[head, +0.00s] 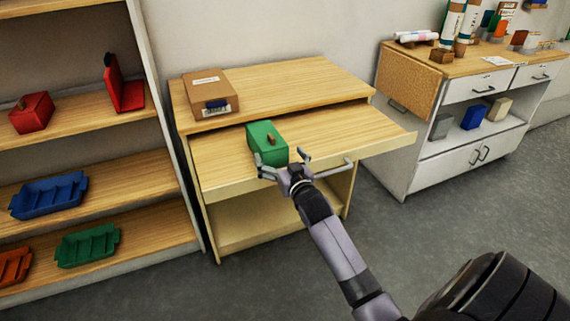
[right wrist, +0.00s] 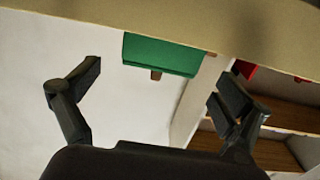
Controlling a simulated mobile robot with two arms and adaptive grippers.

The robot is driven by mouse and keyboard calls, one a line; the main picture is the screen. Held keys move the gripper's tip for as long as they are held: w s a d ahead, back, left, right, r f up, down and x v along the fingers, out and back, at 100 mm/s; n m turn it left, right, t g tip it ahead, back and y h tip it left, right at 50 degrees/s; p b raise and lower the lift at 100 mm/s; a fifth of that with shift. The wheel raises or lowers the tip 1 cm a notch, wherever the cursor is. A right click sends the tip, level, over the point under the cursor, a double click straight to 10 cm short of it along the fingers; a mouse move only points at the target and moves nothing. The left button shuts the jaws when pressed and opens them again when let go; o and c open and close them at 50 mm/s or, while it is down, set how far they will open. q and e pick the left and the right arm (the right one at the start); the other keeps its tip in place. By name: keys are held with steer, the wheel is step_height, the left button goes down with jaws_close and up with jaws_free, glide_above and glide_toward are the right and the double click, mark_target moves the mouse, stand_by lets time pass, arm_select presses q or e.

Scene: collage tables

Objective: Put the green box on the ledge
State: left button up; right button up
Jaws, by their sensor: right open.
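The green box (head: 262,140), with a small brown knob, sits on the pulled-out board (head: 225,160) of the wooden desk. My right gripper (head: 283,165) is open and empty at the box's near side, by the board's front edge. In the right wrist view its fingers (right wrist: 165,90) are spread wide. There the green box (right wrist: 165,55) shows past the fingertips, partly hidden by a pale edge. I cannot tell whether a finger touches the box. Nothing in view is clearly marked as the ledge. My left gripper is not in view.
A cardboard box (head: 208,88) stands on the desk top (head: 290,85), whose right part is clear. A shelf unit (head: 75,125) with red boxes and colored trays is at the left. A white cabinet (head: 455,150) stands at the right. The pulled-out board is bare right of the green box.

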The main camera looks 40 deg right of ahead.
steer(key=v, duration=0.4)
steer(key=shift+s, duration=0.35)
steer(key=shift+f, duration=0.15)
steer(key=s+a+f+n+g+y, duration=0.1)
steer(key=a+f+g, duration=0.1)
steer(key=f, duration=0.8)
steer(key=s+a+f+g+y, duration=0.1)
steer(key=s+a+f+g, duration=0.1)
steer(key=f, duration=0.8)
steer(key=s+a+f+n+g+y, duration=0.1)
steer(key=s+a+f+g, duration=0.15)
steer(key=s+f, duration=0.6)
steer(key=s+a+f+n+g+y, duration=0.15)
steer(key=s+a+f, duration=0.3)
steer(key=f, duration=0.75)
steer(key=s+a+f+g, duration=0.2)
steer(key=s+f, duration=0.3)
steer(key=s, duration=0.6)
steer(key=s+a+f+n+g, duration=0.1)
steer(key=s+f+g, duration=0.2)
steer(key=s+f, duration=0.3)
steer(key=s+a+f+g, duration=0.2)
steer(key=s+f, duration=0.4)
steer(key=s, duration=1)
steer(key=shift+s+a+n+g, duration=0.3)
steer(key=shift+s+n+g, duration=0.05)
steer(key=shift+g, duration=0.35)
